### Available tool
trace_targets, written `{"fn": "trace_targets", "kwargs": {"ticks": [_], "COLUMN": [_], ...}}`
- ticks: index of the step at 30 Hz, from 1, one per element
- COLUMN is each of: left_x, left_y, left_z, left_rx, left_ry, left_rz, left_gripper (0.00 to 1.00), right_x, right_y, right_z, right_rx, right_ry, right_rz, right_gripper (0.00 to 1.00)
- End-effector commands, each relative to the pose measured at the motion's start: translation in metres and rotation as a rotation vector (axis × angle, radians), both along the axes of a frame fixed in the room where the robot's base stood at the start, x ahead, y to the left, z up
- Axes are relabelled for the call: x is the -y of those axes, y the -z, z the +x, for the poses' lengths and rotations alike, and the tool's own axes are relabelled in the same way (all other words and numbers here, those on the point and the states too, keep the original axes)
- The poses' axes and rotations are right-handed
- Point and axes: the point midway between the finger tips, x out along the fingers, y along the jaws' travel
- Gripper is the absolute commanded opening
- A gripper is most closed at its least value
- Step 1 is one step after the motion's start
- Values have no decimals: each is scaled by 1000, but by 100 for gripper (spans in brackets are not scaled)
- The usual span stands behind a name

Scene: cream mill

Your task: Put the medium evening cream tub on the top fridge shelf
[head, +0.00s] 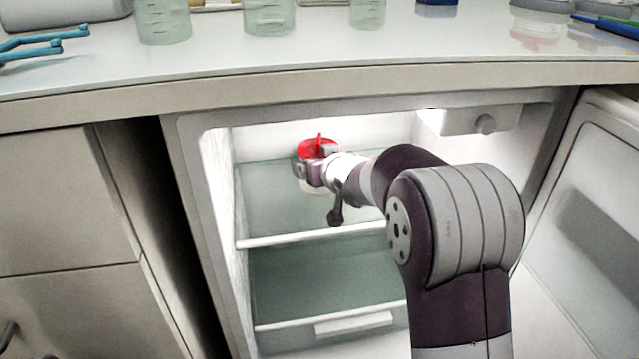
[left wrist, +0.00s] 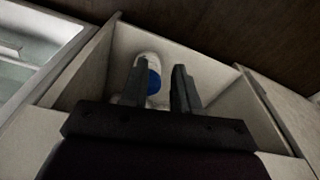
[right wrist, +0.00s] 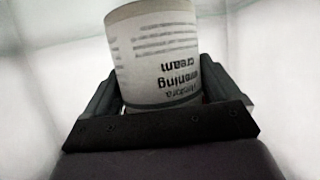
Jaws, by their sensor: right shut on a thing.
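The evening cream tub (right wrist: 155,50) is white with grey printed text, upside down in the right wrist view. It sits between the fingers of my right gripper (right wrist: 160,88), which is shut on it. In the head view the tub shows a red top (head: 317,147), with my right gripper (head: 318,171) around its side. It is inside the open fridge, over the back of the top glass shelf (head: 270,205). I cannot tell whether its base touches the shelf. My left gripper (left wrist: 158,72) is open, over a drawer, and is outside the head view.
The fridge's lower shelf (head: 285,285) looks empty. The fridge door (head: 600,220) stands open at right. A counter edge (head: 300,85) runs above, with several beakers on it. A white and blue object (left wrist: 152,78) lies below my left fingers.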

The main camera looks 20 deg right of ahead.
Motion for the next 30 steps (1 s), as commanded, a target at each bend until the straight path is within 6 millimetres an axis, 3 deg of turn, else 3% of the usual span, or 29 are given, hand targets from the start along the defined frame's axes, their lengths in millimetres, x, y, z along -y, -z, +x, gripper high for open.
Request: {"fn": "trace_targets", "kwargs": {"ticks": [1, 2, 13, 14, 23, 30], "left_x": [0, 0, 0, 0, 0, 0], "left_y": [21, 24, 21, 19, 15, -12], "left_z": [0, 0, 0, 0, 0, 0], "left_rx": [-1, -1, -1, -1, -1, -1], "left_ry": [0, 0, 0, 0, 0, 0], "left_rz": [0, 0, 0, 0, 0, 0], "left_gripper": [30, 30, 30, 30, 30, 30], "right_x": [0, 0, 0, 0, 0, -3], "right_y": [20, 22, 21, 21, 15, -7], "right_z": [0, 0, 0, 0, 0, -37], "right_rx": [3, 3, 3, 0, 1, 2], "right_ry": [0, 0, 0, 0, 0, 1], "right_rz": [0, 0, -1, -1, 0, -1], "right_gripper": [44, 44, 44, 100, 100, 100]}}
